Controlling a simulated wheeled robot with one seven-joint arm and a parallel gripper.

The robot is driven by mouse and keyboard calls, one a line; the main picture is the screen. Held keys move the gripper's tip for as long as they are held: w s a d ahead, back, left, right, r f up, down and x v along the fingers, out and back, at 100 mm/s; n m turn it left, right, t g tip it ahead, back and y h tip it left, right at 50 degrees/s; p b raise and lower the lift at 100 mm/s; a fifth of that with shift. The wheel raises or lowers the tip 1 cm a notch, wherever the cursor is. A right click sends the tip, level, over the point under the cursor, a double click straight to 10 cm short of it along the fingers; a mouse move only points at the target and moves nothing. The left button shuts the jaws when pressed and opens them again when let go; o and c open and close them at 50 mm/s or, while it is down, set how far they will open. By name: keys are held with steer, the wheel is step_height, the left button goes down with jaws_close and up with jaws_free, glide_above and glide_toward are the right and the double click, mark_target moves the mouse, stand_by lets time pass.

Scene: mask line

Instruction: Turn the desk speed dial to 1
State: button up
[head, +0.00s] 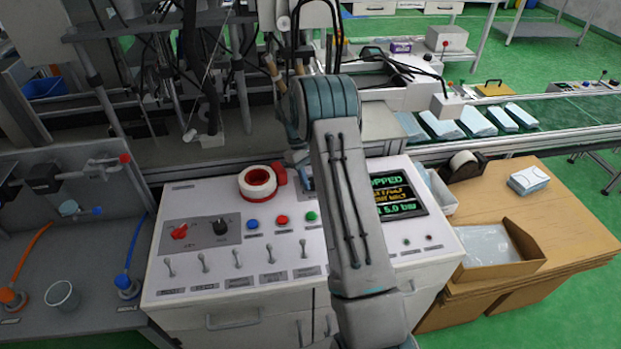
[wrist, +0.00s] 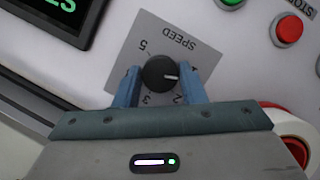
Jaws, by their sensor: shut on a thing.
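The speed dial (wrist: 157,74) is a round black knob on a grey plate lettered SPEED, upside down in the wrist view. Its white mark points right, toward the right finger and a little above the 2. The 5 and 3 also show; the 1 is not readable, perhaps behind a finger. My gripper (wrist: 160,78) has its two blue fingers closed on either side of the knob. In the head view the gripper (head: 306,181) is partly hidden by my arm, and I cannot see this dial there.
Blue, red (head: 282,219) and green buttons, a row of metal switches and a lit screen (head: 401,194) share the panel. A red knob (head: 180,231) and a black knob (head: 220,226) sit at the panel's left.

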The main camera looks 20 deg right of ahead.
steer(key=shift+w+a+r+n+t+h, duration=0.1)
steer(key=shift+n+t+h, duration=0.25)
steer(key=shift+n, duration=0.85)
steer(key=o, duration=1)
steer(key=v, duration=1.3)
steer(key=shift+w+a+r+b, duration=0.15)
steer(key=shift+r+b, duration=0.1)
steer(key=shift+b, duration=0.15)
